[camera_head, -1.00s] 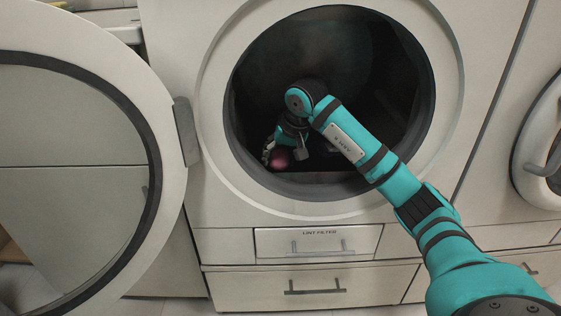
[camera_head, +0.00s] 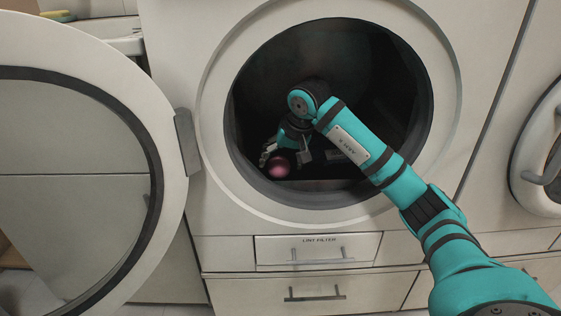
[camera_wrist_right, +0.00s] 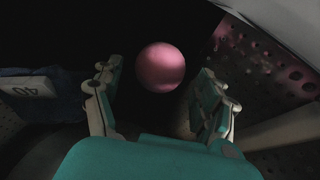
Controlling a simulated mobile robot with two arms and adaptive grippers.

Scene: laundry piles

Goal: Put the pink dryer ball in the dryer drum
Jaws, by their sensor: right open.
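The pink dryer ball (camera_head: 279,168) is inside the dryer drum (camera_head: 375,85), low at the left near the front rim. It also shows in the right wrist view (camera_wrist_right: 161,67), just beyond and between my fingertips. My right gripper (camera_head: 283,157) reaches through the open door into the drum. In the right wrist view the gripper (camera_wrist_right: 162,95) is open, its fingers apart on both sides of the ball. I cannot tell whether the ball rests on the drum wall. My left gripper is not in view.
The round dryer door (camera_head: 172,215) is swung open to the left. A dark item with a white "40" label (camera_wrist_right: 35,88) is at the left in the wrist view. The perforated drum wall (camera_wrist_right: 265,70) is at the right. The lint filter drawer (camera_head: 317,251) is shut below the opening.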

